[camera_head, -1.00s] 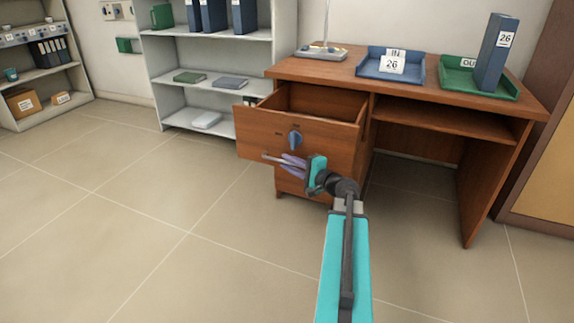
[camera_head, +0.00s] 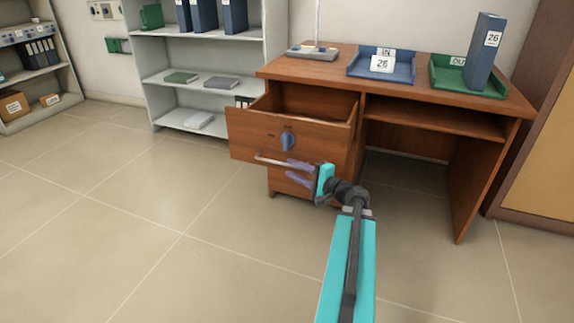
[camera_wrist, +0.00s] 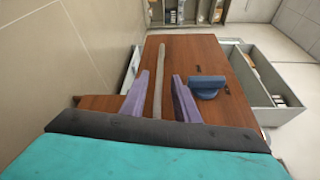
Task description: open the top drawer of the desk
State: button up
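The wooden desk (camera_head: 400,85) has its top drawer (camera_head: 272,132) pulled well out, its inside visible from above. The drawer front carries a blue knob (camera_head: 287,141), also seen in the wrist view (camera_wrist: 207,86), and a metal bar handle (camera_head: 270,159) below it. My gripper (camera_head: 300,172) is in front of the drawer at the right part of the handle. In the wrist view, its lavender fingers (camera_wrist: 159,98) stand apart on either side of the bar handle (camera_wrist: 159,70), with gaps on both sides. The lower front of the desk is partly hidden by my arm.
A blue tray (camera_head: 380,68) and a green tray (camera_head: 465,80) with a blue binder (camera_head: 484,52) stand on the desk. A grey shelf (camera_head: 200,85) is behind the drawer at left. The tiled floor (camera_head: 130,210) at front left is clear.

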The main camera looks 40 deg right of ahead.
jog(key=s+p, duration=0.7)
jog(key=shift+s+d+r, duration=0.25)
jog(key=shift+s+r, duration=0.05)
dwell(0.6)
